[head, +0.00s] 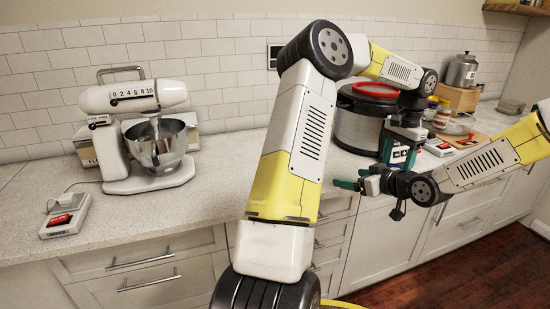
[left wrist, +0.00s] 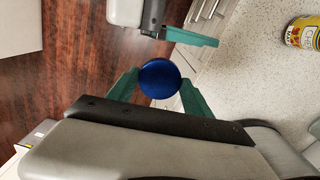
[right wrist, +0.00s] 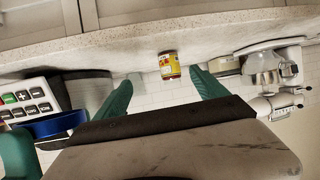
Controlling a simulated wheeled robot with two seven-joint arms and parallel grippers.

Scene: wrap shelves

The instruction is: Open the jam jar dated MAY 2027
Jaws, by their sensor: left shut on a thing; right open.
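My left gripper (left wrist: 158,80) is shut around a round thing with a blue lid (left wrist: 158,78), seen from above in the left wrist view. The lid also shows at the left of the right wrist view (right wrist: 58,126). The side, label and any date are hidden. In the head view the left gripper hangs down at right of centre, partly covered. My right gripper (head: 356,180) is open and empty beside it, in front of the counter edge. A jar with a yellow and red label (right wrist: 168,66) stands on the counter in the right wrist view; its date is unreadable.
A stand mixer (head: 145,115) stands at left on the counter, with a small device with a red part (head: 64,220) nearby. A silver pot (head: 462,70) stands at the back right.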

